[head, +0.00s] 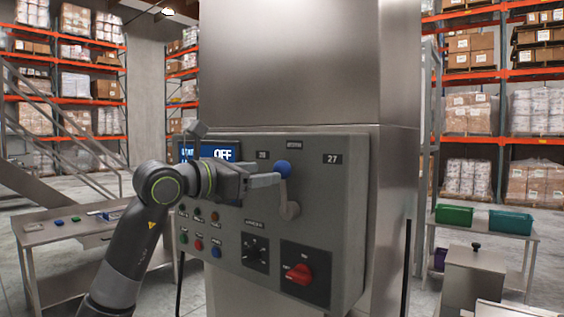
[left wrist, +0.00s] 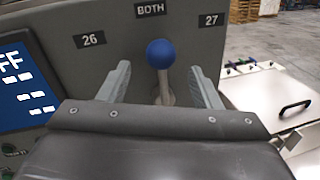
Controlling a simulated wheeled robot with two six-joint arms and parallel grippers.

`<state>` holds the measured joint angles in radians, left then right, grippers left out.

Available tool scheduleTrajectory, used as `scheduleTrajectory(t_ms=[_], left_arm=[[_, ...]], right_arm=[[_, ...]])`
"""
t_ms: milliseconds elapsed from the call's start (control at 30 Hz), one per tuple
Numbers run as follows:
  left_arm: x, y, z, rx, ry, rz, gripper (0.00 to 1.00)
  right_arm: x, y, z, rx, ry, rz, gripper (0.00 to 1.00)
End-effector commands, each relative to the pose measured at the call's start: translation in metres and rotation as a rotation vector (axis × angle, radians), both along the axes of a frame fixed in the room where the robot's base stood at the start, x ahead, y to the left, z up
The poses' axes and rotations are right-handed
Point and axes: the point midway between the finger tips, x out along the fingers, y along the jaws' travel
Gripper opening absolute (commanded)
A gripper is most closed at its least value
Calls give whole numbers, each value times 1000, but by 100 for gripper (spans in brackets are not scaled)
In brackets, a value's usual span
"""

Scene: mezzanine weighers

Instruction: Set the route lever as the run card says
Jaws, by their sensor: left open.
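The route lever has a blue ball knob (head: 282,168) on a grey crank arm (head: 289,205) on the control panel (head: 345,225). My left gripper (left wrist: 160,75) is open, with one finger on each side of the lever and visible gaps to both. In the head view my left gripper (head: 275,179) reaches the knob from the left. I cannot make out a run card. My right gripper is out of view.
The panel carries a screen (head: 222,153) reading OFF, several buttons, a black selector (head: 255,252) and a red rotary switch (head: 298,274). A side table (head: 45,236) stands at left. Green (head: 453,214) and teal bins (head: 510,221) sit on a stand at right.

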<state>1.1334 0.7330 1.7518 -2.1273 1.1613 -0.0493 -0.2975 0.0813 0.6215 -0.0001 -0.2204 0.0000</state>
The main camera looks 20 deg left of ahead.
Motion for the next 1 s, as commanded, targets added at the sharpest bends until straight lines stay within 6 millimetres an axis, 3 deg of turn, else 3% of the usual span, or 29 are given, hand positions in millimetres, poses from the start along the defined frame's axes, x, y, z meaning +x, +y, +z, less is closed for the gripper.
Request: scheduleTrajectory(t_ms=[100, 400, 800, 1000], left_arm=[[18, -13, 4, -4, 3, -4, 58], [52, -32, 2, -2, 1, -2, 58], [58, -35, 0, 1, -1, 0, 58], [58, -35, 0, 1, -1, 0, 33]], right_arm=[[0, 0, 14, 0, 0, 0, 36], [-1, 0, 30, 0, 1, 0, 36], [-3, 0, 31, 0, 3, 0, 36], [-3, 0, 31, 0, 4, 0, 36]])
